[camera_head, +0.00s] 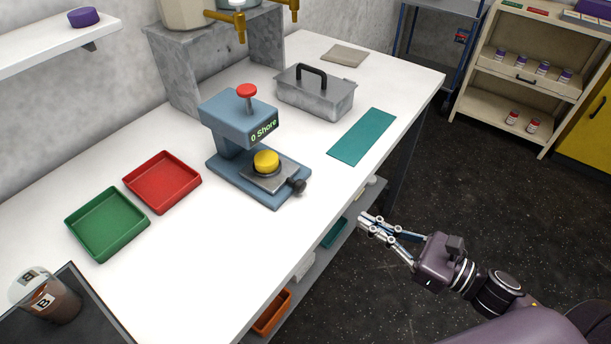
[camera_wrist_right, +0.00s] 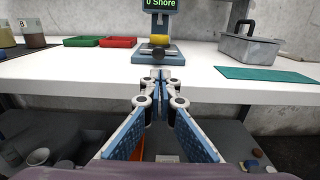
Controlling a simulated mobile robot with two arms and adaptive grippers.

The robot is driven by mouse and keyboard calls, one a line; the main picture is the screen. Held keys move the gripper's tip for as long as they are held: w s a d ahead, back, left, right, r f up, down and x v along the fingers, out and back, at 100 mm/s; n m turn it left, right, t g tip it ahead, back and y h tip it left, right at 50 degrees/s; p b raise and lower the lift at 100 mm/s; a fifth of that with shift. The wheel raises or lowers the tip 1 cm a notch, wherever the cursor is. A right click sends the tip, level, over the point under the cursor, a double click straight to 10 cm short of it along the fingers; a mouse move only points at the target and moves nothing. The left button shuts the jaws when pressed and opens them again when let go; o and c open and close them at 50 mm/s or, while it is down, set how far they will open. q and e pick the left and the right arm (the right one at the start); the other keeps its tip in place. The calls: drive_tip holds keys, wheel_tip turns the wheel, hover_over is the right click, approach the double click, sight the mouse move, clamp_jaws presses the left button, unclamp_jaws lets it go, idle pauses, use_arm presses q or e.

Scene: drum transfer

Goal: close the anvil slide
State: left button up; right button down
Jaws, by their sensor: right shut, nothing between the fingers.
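The blue hardness tester (camera_head: 236,125) stands on the white table, with a red knob on top and a display that reads "0 Shore". Its grey anvil slide (camera_head: 269,176) sits in the base, with a yellow round piece (camera_head: 266,161) on it and a dark round knob (camera_head: 297,186) at its front end. The tester also shows in the right wrist view (camera_wrist_right: 158,58), straight ahead. My right gripper (camera_head: 364,222) is shut and empty, in front of the table edge and apart from the knob. It also shows in the right wrist view (camera_wrist_right: 160,77). My left gripper is not in view.
A green tray (camera_head: 107,245) and a red tray (camera_head: 187,202) lie left of the tester. A lidded metal box (camera_head: 340,102) and a teal mat (camera_head: 340,156) lie right of it. A lower shelf (camera_head: 315,254) under the table holds small bins.

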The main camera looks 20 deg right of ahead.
drive_tip(key=p, duration=0.4)
approach(303, 187)
drive_tip(key=x, duration=0.6)
drive_tip(key=shift+w+a, duration=0.15)
drive_tip(key=shift+w, duration=0.2)
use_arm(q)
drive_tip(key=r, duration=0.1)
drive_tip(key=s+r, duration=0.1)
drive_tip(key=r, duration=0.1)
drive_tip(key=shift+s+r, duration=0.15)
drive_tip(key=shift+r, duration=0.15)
use_arm(e)
drive_tip(key=shift+w+a, duration=0.1)
drive_tip(key=shift+b+x, duration=0.75)
drive_tip(key=shift+x, duration=1.05)
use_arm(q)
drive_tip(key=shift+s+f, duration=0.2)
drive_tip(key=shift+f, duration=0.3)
